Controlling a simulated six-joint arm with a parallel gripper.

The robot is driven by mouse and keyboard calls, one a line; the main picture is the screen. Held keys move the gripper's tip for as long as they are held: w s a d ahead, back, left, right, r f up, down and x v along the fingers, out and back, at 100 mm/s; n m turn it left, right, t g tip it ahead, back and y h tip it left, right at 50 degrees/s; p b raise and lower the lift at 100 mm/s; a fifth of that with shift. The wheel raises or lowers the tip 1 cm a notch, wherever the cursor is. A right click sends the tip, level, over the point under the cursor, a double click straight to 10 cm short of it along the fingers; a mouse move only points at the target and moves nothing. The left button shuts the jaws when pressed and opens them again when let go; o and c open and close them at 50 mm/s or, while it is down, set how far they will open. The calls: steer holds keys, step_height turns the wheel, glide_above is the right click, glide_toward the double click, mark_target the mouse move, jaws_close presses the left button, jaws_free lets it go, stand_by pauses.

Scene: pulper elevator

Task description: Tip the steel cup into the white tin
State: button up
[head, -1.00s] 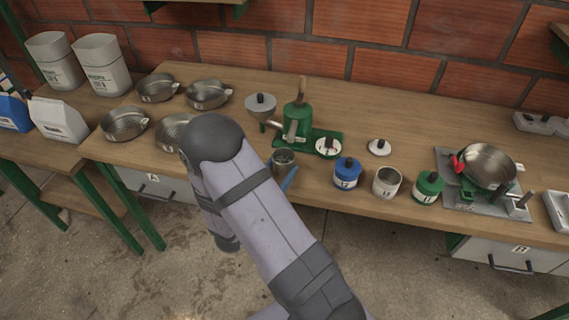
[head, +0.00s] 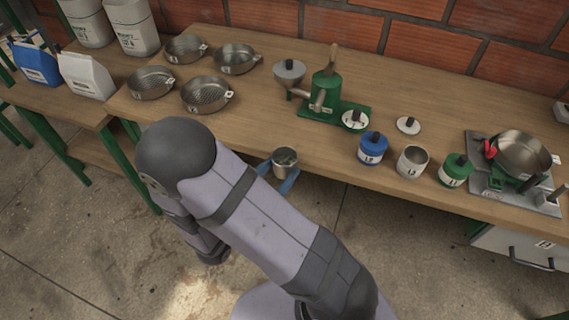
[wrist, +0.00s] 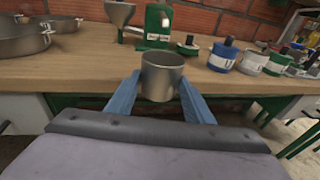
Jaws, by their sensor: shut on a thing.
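The steel cup (head: 285,160) is held upright between the blue fingers of my gripper (head: 276,182), in front of the table's front edge. Some dark contents show inside it in the head view. In the wrist view the cup (wrist: 162,76) stands between the fingertips, which press on its sides. The white tin (head: 412,162) stands open, lid off, on the table to the right of the cup, between a blue tin (head: 372,149) and a green tin (head: 455,170). A white lid with a dark knob (head: 408,125) lies behind it. The cup is well apart from the white tin.
A green pulper (head: 325,92) with a steel hopper (head: 289,72) stands behind the cup. Several steel pans (head: 208,95) are at left. A scale with a pan (head: 520,152) stands at right. Bare wood lies along the table front.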

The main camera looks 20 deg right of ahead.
steer(key=shift+s+a, duration=0.35)
steer(key=shift+a, duration=0.1)
steer(key=shift+d, duration=0.1)
steer(key=shift+d+r, duration=0.2)
steer(key=shift+d, duration=0.15)
steer(key=s+d+r+m+g+h+p, duration=0.1)
steer(key=s+d+r+m+g+p, duration=0.2)
steer(key=d, duration=0.5)
steer(key=s+d+r+m+g+h+p, duration=0.1)
steer(key=s+d+m+g+h+p, duration=0.15)
steer(key=s+d+g, duration=0.35)
steer(key=s+d+r+m+g+y+p, duration=0.25)
steer(key=s+d+m+g+p, duration=0.3)
steer(key=s+d, duration=0.95)
steer(key=w+d+n+t+h, duration=0.1)
steer(key=w+n+t, duration=0.4)
steer(key=w+t, duration=0.2)
steer(key=shift+w+r+h, duration=0.3)
steer(key=shift+w+h, duration=0.1)
steer(key=shift+w, duration=0.8)
steer(key=shift+r, duration=0.1)
